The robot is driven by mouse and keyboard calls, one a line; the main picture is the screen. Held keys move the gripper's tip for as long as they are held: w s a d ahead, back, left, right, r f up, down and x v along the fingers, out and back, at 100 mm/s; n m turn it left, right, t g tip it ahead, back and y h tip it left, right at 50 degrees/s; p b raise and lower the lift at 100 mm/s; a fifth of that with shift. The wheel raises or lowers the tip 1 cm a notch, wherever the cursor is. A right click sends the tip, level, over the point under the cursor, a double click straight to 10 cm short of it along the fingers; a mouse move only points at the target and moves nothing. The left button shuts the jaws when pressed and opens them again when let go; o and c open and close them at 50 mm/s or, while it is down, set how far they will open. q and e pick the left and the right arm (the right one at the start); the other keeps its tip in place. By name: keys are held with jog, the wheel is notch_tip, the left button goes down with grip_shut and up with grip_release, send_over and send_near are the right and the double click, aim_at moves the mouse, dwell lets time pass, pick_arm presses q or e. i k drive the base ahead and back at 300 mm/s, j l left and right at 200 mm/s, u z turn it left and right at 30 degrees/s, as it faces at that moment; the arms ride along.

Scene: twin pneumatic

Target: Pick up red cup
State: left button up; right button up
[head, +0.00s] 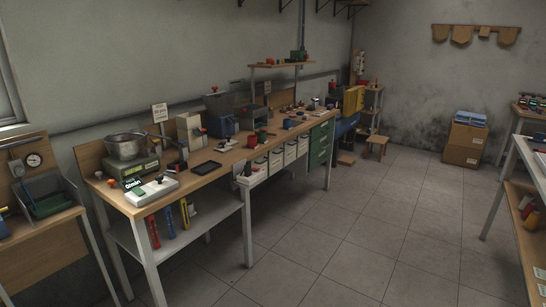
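A small red cup-like object (262,137) stands on the long wooden workbench (225,160), around the middle of its length. A small green object is close beside it. At this size I cannot be sure that the red object is the cup. Other small red items show farther away, including one on the wooden rack (366,82) near the back corner. Neither of my grippers is in view.
The bench also holds a scale with a metal pot (126,146), a white device (152,190), a black tray (206,168) and drawers (276,160). Another table (535,165) stands at the right. The tiled floor (340,230) between is clear.

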aim_at(253, 142)
jog(key=i+l+z, duration=0.2)
jog(key=i+z, duration=0.25)
jog(key=i, duration=0.25)
jog(key=i+z, duration=0.5)
jog(key=i, duration=0.2)
